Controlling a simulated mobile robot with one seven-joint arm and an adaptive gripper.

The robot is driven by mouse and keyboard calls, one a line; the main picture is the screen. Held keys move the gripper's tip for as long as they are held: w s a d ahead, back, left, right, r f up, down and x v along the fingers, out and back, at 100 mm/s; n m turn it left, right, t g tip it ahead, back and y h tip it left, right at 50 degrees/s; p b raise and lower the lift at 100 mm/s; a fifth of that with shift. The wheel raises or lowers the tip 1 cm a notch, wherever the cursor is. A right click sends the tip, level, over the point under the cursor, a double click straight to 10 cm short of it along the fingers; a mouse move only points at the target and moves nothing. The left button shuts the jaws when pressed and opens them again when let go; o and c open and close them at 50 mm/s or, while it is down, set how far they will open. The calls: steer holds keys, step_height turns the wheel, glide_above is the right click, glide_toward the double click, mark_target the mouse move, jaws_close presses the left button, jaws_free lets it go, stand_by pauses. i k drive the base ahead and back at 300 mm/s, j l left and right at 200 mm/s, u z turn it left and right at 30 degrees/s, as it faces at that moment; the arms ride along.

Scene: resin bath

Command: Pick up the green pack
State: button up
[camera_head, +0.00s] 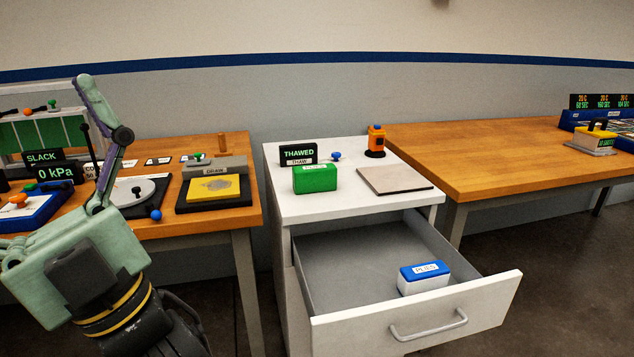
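The green pack (315,181) is a small green block with a pale label on its top edge.
The cabinet's drawer (415,318) is pulled out, with a blue-and-white pack (425,277) inside. A flat plate (394,180) lies right of the green pack. Wooden tables flank the cabinet.

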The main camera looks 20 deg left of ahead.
mark_target(320, 177)
steer(key=i+l+z, duration=0.35)
steer(key=i+l, duration=0.15)
steer(key=i+l+z, duration=0.5)
steer(key=z, duration=0.2)
steer(key=i+l+z, duration=0.1)
steer(key=i+z, duration=0.25)
steer(key=i+l+u, duration=0.1)
steer(key=i, duration=0.6)
steer(key=i+l+u, duration=0.15)
steer(key=i, duration=0.55)
steer(key=i+u, duration=0.25)
steer(key=u, duration=0.2)
steer(key=i+u, duration=0.25)
steer(key=u, duration=0.15)
steer(key=i+l+u, duration=0.15)
steer(key=u, duration=0.3)
steer(key=i+u, duration=0.2)
steer(key=u, duration=0.25)
steer(key=i+l+u, duration=0.1)
steer(key=u, duration=0.35)
steer(key=i+l+u, duration=0.2)
steer(key=u, duration=0.25)
steer(key=i+j+u, duration=0.2)
steer(key=i+u, duration=0.25)
steer(key=i, duration=0.05)
